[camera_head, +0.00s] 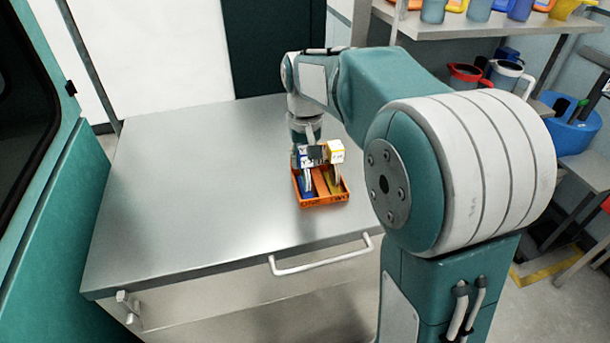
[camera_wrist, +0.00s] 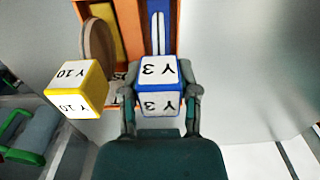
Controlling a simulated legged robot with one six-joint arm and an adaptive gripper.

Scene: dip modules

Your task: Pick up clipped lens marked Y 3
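The lens marked Y 3 (camera_wrist: 158,72) has a white cube head with blue edges. In the wrist view it sits between the two fingers of my gripper (camera_wrist: 161,88), which look closed against its sides. The cube is at the edge of an orange tray (camera_wrist: 130,28), and its lower part is hidden. In the head view my gripper (camera_head: 308,140) points down over the tray (camera_head: 325,200), and the Y 3 cube (camera_head: 303,158) is partly covered by a dark finger.
A yellow-edged cube marked Y 10 (camera_wrist: 76,88) stands close to the left in the wrist view. The tray is on a grey metal worktop (camera_head: 190,190) with wide free room to its left. A shelf (camera_head: 475,22) with containers stands at the right.

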